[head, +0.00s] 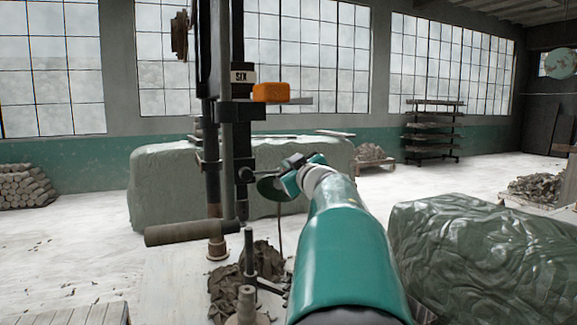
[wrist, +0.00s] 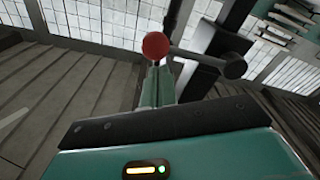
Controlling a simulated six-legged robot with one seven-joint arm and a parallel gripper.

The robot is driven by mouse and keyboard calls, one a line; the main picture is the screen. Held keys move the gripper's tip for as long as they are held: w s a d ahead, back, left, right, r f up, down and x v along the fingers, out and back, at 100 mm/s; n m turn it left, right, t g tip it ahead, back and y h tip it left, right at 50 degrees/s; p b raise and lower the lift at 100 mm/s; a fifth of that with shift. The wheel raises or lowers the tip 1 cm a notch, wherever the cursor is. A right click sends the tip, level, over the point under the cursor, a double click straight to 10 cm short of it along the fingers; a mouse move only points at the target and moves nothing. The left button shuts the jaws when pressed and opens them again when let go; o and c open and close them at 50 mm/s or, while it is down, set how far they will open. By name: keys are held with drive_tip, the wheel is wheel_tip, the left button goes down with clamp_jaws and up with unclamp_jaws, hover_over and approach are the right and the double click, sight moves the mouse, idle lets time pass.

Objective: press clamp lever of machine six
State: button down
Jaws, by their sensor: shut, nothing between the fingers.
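Machine six is a dark upright column with a white "SIX" label (head: 243,76), left of centre in the head view. A red ball knob (wrist: 156,45) shows just beyond my fingertips in the wrist view. A bar runs right from beside it to a dark round knob (wrist: 232,66); this looks like the clamp lever. A dark knob (head: 245,174) shows on the column in the head view. My gripper (wrist: 157,72) is shut and empty, its fingertips close to the red knob; I cannot tell whether they touch. My arm hides the red knob in the head view.
An orange block (head: 270,92) sits high on the column. A brown cylinder handle (head: 178,233) sticks out left, low down. Clay trimmings (head: 228,283) lie at the base. Covered lumps stand behind (head: 160,190) and at right (head: 490,250). Pale floor is open at left.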

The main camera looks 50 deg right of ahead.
drive_tip(key=shift+f+m, duration=0.5)
drive_tip(key=w+a+f+m, duration=0.2)
drive_tip(key=f+m, duration=0.3)
drive_tip(key=m, duration=0.4)
drive_tip(key=w+a+f+m+g+h, duration=0.1)
drive_tip(key=w+a+f+m, duration=0.1)
drive_tip(key=a+f+m, duration=0.3)
drive_tip(key=shift+f+m, duration=0.65)
drive_tip(key=shift+m, duration=1.55)
drive_tip(key=shift+w, duration=0.15)
drive_tip(key=shift+r, duration=0.1)
